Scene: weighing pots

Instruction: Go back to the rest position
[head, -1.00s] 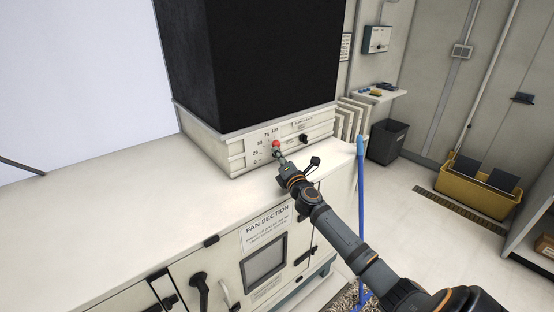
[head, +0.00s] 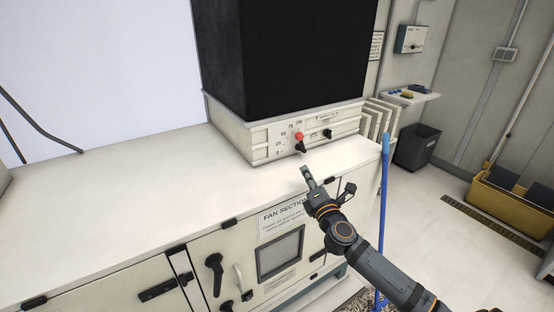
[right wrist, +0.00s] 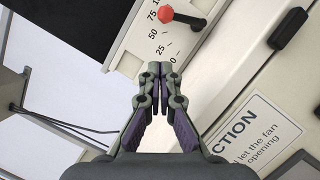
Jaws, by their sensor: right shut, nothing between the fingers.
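My right gripper (head: 306,174) is shut and empty, just above the cream cabinet top in front of the control panel (head: 262,142). In the right wrist view its fingertips (right wrist: 157,74) are together with nothing between them. The red knob (head: 299,135) sits on a dark lever on the panel's scale, apart from the fingers. It also shows at the top of the right wrist view (right wrist: 166,14). My left gripper is not in view.
A large black box (head: 300,60) stands above the panel. The cabinet front has dark handles and a window (head: 280,252). A blue pole (head: 384,190) stands right of the cabinet. The cabinet top (head: 120,205) at left is clear.

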